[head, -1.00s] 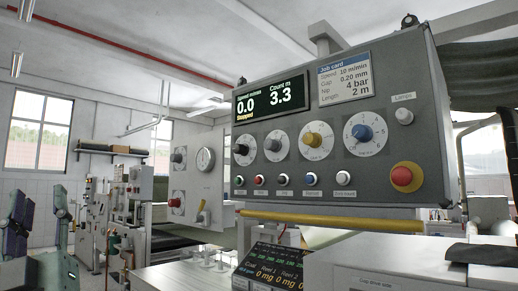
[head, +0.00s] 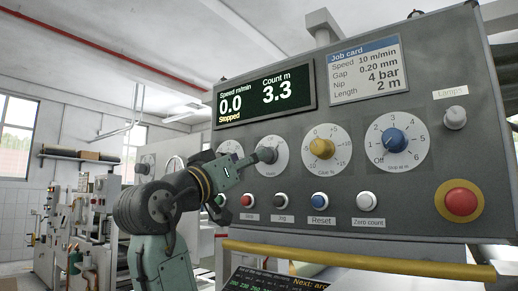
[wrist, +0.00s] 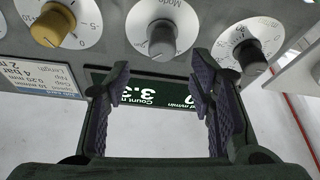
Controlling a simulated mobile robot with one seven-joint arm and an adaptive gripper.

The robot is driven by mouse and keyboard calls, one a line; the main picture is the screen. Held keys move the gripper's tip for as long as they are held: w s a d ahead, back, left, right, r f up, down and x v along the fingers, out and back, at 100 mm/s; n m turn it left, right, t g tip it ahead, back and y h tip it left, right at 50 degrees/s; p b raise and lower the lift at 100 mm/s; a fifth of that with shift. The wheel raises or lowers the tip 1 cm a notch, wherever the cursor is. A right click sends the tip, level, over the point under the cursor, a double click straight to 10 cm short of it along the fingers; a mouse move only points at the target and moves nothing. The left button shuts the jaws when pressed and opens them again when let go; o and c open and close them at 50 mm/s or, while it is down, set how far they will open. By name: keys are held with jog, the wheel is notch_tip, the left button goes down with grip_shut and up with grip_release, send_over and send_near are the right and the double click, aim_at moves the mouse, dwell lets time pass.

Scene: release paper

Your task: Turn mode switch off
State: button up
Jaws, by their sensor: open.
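The mode switch is a grey knob on a white dial. In the head view the knob (head: 268,155) is on the panel, left of the yellow knob, with my gripper (head: 244,164) just to its left. In the wrist view, which shows the panel upside down, the mode knob (wrist: 162,40) is at the top middle. My gripper (wrist: 160,75) is open and empty, its fingers spread to either side and below the knob in the picture. I see no contact with it. Which position the mode pointer marks cannot be told.
The yellow knob (head: 321,147), blue knob (head: 395,140) and lamps knob (head: 455,117) are to the right. A row of push buttons (head: 320,200) lies below, with a red emergency button (head: 460,201) at right. A yellow bar (head: 360,259) runs along the bottom. The display (head: 265,96) reads Stopped.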

jog(key=p+x, duration=0.2)
jog(key=x, duration=0.5)
jog(key=shift+w+p, duration=0.2)
jog(key=shift+p, duration=0.15)
jog(key=shift+c, duration=0.5)
jog(key=c, duration=1.1)
